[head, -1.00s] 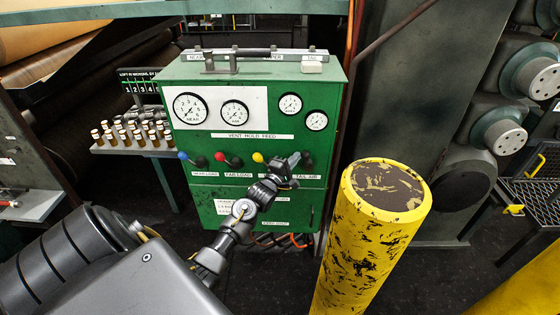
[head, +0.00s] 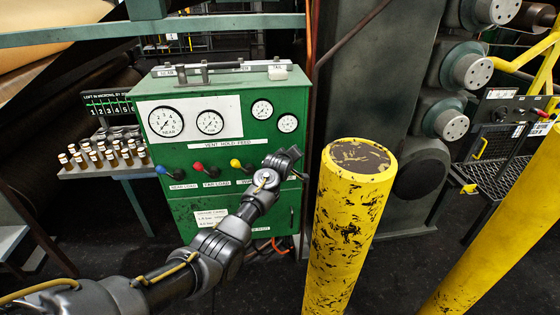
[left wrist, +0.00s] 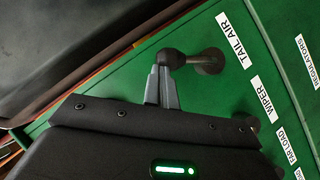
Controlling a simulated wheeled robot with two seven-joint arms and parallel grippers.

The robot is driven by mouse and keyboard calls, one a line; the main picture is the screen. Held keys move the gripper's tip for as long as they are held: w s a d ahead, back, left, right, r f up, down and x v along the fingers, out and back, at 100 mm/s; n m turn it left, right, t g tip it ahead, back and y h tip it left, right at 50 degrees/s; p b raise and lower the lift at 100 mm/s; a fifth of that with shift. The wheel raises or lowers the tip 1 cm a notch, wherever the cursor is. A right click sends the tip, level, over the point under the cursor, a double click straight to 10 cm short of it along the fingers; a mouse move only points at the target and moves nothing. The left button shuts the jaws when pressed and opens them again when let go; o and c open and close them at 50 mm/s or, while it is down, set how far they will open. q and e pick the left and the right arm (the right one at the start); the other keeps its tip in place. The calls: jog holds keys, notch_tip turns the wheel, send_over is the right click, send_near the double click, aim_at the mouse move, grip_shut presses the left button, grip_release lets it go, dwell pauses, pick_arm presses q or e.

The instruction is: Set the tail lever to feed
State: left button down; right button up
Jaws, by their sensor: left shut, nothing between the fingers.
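A green valve cabinet (head: 275,93) stands ahead with a row of levers under a "VENT HOLD FEED" label. The blue (head: 160,170), red (head: 197,166) and yellow (head: 235,163) knobs show at left and middle. In the left wrist view, the tail lever (left wrist: 173,60) has a black knob on a short stem beside the "TAIL AIR" label (left wrist: 231,40). My left gripper (left wrist: 161,72) is shut and empty, its fingertips right at this knob; whether they touch it I cannot tell. In the head view my left gripper (head: 292,156) largely covers the tail lever. My right gripper is not in view.
A yellow bollard (head: 345,230) stands close to the right of my left arm, and another (head: 500,225) stands farther right. A rack of small bottles (head: 100,158) is left of the cabinet. Dark machine rollers (head: 470,72) stand behind at right.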

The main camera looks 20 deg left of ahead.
pick_arm(q)
jog(key=shift+w+a+r, duration=0.1)
jog(key=shift+w+a, duration=0.05)
jog(key=shift+a, duration=0.05)
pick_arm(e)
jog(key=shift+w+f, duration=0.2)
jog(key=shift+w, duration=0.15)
